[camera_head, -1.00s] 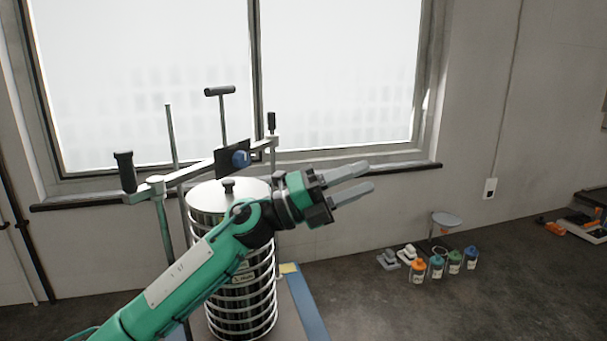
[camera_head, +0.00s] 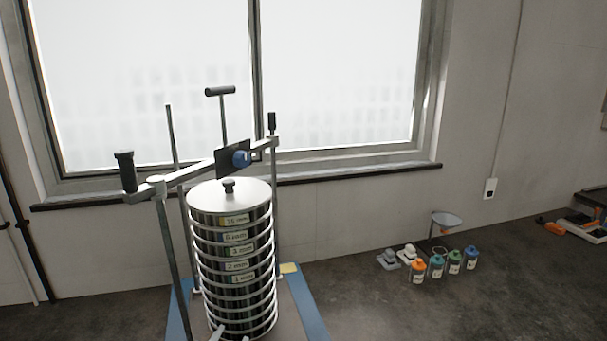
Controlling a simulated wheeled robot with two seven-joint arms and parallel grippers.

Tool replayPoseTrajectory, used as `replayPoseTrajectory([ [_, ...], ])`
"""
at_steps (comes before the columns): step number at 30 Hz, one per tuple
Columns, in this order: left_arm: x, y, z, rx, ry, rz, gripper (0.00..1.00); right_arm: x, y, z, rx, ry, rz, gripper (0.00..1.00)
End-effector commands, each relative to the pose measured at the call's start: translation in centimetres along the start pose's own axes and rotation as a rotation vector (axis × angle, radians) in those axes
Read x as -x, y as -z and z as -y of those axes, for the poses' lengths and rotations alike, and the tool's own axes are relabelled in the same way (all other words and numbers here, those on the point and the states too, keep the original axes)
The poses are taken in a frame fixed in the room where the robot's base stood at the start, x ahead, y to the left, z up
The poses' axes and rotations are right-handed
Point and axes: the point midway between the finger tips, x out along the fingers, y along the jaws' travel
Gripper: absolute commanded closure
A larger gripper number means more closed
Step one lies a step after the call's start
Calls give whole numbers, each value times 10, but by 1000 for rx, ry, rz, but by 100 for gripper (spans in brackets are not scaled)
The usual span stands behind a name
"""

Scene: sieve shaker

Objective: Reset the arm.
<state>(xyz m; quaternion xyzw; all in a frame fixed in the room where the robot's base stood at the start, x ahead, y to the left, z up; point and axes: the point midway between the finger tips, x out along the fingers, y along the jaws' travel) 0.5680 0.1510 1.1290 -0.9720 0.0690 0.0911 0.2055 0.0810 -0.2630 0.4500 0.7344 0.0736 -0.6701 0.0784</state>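The sieve shaker stands below the window, with a tall stack of metal sieves (camera_head: 233,263) under a round silver lid (camera_head: 229,194). Labels with mm sizes show on the sieves. Only the grey fingertips of my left gripper (camera_head: 231,336) show at the bottom edge, in front of the stack's lower end. The tips are apart with nothing visible between them; the rest of that arm is out of view. My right gripper is not in view.
The stack stands on a blue-edged base (camera_head: 306,306). On the floor to the right are several small bottles (camera_head: 437,266), grey and white items (camera_head: 388,259) and a funnel on a stand (camera_head: 446,219). Orange-handled tools (camera_head: 556,229) lie far right.

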Motion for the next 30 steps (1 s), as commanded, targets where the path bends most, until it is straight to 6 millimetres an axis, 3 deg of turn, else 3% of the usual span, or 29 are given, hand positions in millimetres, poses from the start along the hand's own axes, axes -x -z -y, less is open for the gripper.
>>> replayPoseTrajectory([
  [1,16,-30,-4,37,-18,96,59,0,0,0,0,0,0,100],
  [3,38,-67,-8,82,-41,225,59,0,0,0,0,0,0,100],
  [9,116,-153,-24,189,-116,570,59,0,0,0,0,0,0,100],
  [15,182,-198,-35,248,-176,802,59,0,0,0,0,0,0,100],
  [23,252,-229,-44,294,-239,1023,59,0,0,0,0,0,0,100],
  [24,256,-235,-46,297,-246,1044,59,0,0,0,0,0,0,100],
  [30,229,-277,-65,293,-250,1053,59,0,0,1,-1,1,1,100],
])
